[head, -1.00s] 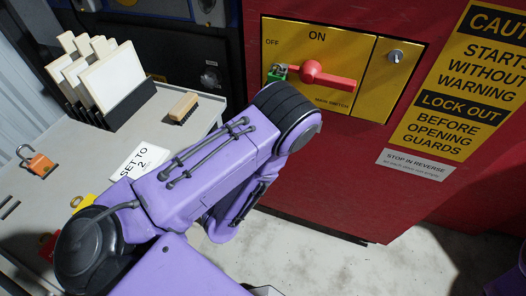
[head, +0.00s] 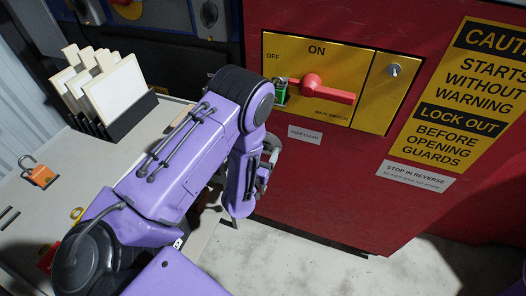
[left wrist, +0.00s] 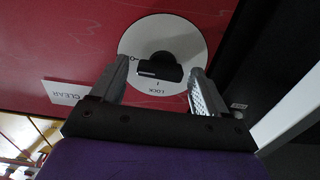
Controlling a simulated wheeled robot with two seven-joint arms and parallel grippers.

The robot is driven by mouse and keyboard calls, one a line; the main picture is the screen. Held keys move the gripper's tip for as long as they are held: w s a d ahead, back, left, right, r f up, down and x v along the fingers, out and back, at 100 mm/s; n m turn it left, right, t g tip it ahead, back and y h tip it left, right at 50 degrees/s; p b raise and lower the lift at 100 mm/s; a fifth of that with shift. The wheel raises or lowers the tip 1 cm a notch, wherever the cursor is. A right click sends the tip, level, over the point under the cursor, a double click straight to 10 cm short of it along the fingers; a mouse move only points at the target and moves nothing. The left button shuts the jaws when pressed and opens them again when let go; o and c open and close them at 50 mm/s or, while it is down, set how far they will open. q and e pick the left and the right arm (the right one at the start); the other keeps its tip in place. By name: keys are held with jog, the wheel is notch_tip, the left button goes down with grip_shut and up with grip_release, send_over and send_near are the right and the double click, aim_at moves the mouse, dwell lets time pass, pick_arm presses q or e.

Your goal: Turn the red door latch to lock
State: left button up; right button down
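In the left wrist view a white round plate (left wrist: 133,46) with a black knob (left wrist: 160,68) sits on the red door. The plate reads LOCK and I below the knob and O at its left. The knob's bar lies roughly crosswise, slightly tilted. My left gripper (left wrist: 155,74) is open, one finger either side of the knob, with a gap on both sides. In the head view my left gripper (head: 264,172) is close to the red cabinet (head: 330,190), below the main switch, and my arm hides most of the plate. My right gripper is not in view.
A yellow main switch panel (head: 375,112) has a red handle (head: 328,90) and a green padlock (head: 280,92). A KEEP CLEAR label (head: 305,134) is right of my wrist. A grey bench (head: 75,185) at left holds an orange padlock (head: 40,175) and upright boards (head: 115,85).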

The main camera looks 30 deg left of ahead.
pick_arm(q)
jog(key=c, duration=0.8)
jog(key=n, duration=0.4)
jog(key=shift+n, duration=0.4)
jog(key=n, duration=0.4)
jog(key=shift+a+n+p, duration=0.1)
jog(key=shift+n+p, duration=0.2)
jog(key=shift+p, duration=0.05)
jog(key=shift+n, duration=4.1)
